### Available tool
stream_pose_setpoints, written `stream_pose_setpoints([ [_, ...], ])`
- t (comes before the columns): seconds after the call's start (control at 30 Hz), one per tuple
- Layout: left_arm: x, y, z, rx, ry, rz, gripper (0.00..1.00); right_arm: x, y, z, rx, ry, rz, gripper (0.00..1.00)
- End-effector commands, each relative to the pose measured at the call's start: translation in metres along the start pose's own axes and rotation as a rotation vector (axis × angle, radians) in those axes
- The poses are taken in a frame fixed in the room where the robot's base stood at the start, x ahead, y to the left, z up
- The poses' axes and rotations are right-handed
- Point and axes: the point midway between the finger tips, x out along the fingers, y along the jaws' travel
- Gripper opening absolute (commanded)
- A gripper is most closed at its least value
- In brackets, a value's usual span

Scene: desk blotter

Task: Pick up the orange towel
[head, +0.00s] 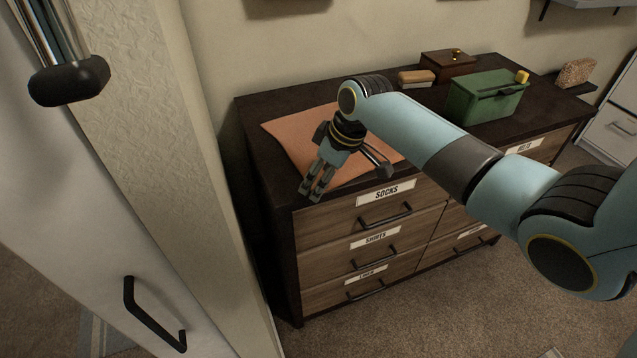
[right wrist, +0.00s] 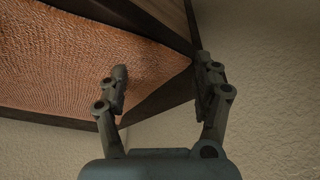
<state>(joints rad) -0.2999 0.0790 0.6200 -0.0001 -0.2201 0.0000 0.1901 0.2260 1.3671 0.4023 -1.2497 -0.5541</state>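The orange towel (head: 287,137) lies flat on the left part of the dark dresser top (head: 262,106). My right arm and gripper cover its middle in the head view. My right gripper (head: 312,193) points down at the towel's front left, near the dresser's front edge. In the right wrist view its fingers (right wrist: 162,70) are apart with nothing held. The towel's ribbed surface (right wrist: 60,60) fills the upper left there, and its corner shows between the fingers. I cannot tell whether the fingertips touch it. My left gripper is not in view.
Labelled drawers with black handles (head: 385,217) face front. A wall edge (head: 190,160) stands left of the dresser.

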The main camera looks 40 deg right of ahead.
Motion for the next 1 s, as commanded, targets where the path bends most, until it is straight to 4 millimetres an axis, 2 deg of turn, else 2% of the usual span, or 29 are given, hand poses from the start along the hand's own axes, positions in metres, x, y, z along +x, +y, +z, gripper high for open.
stream_pose_setpoints([
  [0.07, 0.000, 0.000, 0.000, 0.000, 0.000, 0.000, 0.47, 0.002, -0.002, 0.003, 0.002, -0.005, -0.005, 0.56],
  [0.53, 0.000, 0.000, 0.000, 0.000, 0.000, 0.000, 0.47, 0.003, -0.003, 0.005, 0.004, -0.011, -0.007, 0.26],
  [0.9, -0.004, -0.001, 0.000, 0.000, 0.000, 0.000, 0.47, -0.001, -0.001, 0.005, 0.003, -0.014, -0.004, 0.22],
  [0.97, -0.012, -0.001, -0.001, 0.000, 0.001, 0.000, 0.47, -0.008, -0.001, 0.003, 0.003, -0.014, -0.003, 0.13],
  [1.0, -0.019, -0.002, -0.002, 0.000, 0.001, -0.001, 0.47, -0.015, -0.001, 0.000, 0.003, -0.013, -0.003, 0.00],
])
